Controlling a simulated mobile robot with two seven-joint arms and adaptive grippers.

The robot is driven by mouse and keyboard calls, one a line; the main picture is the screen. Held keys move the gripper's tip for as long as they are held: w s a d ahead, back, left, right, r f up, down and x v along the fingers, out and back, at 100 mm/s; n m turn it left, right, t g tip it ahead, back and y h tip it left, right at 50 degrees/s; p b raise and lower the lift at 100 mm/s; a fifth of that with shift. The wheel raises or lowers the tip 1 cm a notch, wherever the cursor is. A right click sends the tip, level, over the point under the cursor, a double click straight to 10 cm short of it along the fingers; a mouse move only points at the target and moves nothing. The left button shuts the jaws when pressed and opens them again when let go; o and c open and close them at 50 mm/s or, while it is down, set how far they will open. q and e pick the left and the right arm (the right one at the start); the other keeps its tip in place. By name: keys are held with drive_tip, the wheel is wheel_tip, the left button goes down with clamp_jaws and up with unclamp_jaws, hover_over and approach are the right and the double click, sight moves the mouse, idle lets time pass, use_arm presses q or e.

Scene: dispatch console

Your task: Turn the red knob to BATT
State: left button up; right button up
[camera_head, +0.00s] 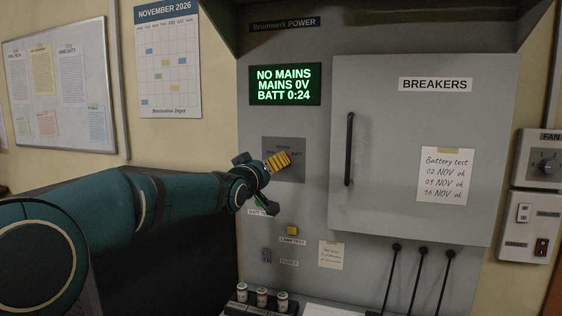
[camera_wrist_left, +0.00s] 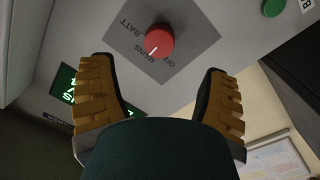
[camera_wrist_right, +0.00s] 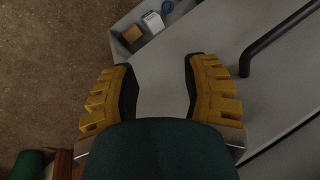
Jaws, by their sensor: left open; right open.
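The red knob (camera_wrist_left: 159,42) sits on a dark grey square plate (camera_wrist_left: 180,58) in the left wrist view. Its white pointer line aims down and slightly left in that picture, toward the MAINS lettering. BATT is printed to the left of the knob there. My left gripper (camera_wrist_left: 160,70) is open, with its yellow-padded fingers spread wide below the knob and apart from it. In the head view my left gripper (camera_head: 268,178) is in front of the plate (camera_head: 297,170) and hides the knob. My right gripper (camera_wrist_right: 160,66) is open and empty, outside the head view.
A green display (camera_head: 285,85) reads NO MAINS, MAINS 0V, BATT 0:24. The breakers door (camera_head: 400,120) with a black handle (camera_head: 349,150) is to the right. A yellow lamp-test button (camera_head: 292,230) is below the plate. Black levers (camera_head: 418,280) stand at lower right.

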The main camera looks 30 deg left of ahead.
use_arm(q)
drive_tip(key=w, duration=0.2)
drive_tip(key=w+a+p, duration=0.1)
drive_tip(key=w, duration=0.2)
drive_tip(key=w+p, duration=0.1)
drive_tip(key=w, duration=0.2)
drive_tip(key=shift+w+a, duration=0.2)
drive_tip(key=shift+a, duration=0.05)
drive_tip(key=c, duration=1.2)
